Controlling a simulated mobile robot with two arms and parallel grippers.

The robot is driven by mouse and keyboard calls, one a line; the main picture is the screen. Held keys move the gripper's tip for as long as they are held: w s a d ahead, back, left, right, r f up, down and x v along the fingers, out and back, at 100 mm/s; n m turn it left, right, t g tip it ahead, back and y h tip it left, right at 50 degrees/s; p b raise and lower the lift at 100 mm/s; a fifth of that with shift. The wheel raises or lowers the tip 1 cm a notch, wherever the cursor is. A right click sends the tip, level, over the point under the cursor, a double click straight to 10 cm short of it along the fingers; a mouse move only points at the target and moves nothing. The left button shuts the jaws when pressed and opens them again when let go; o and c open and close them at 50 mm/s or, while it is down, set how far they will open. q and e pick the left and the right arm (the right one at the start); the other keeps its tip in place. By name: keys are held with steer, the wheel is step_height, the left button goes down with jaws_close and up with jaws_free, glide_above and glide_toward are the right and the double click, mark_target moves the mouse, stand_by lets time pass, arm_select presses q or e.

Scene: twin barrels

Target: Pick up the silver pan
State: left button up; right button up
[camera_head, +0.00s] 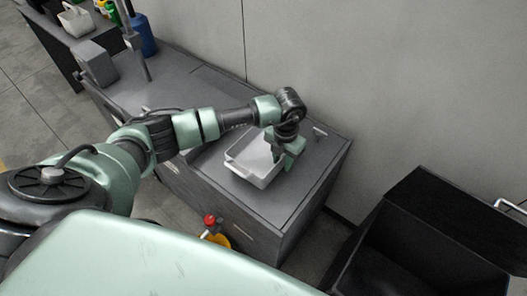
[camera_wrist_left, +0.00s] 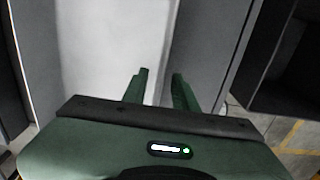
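The silver pan (camera_head: 250,171) is a shallow, light grey rectangular tray. It sits on top of the dark grey cabinet (camera_head: 290,206), near its right end. My left gripper (camera_head: 284,158) is at the pan's right side, pointing down. In the left wrist view, the pan's pale inside (camera_wrist_left: 100,50) fills the left part. The two green fingers of my left gripper (camera_wrist_left: 161,80) stand apart with the pan's side wall running between them. I cannot tell whether either finger touches the wall. My right gripper is not in view.
A dark open bin (camera_head: 428,235) stands on the floor at the right. A plain grey wall (camera_head: 400,80) runs behind the cabinet. A red and yellow object (camera_head: 212,230) is at the cabinet's front. A blue container (camera_head: 142,36) and other items stand at the upper left.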

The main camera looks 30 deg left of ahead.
arm_select(q)
steer(key=shift+f, duration=0.2)
jaws_close()
steer(key=shift+w+r, duration=0.1)
steer(key=shift+r, duration=0.05)
stand_by(1.2)
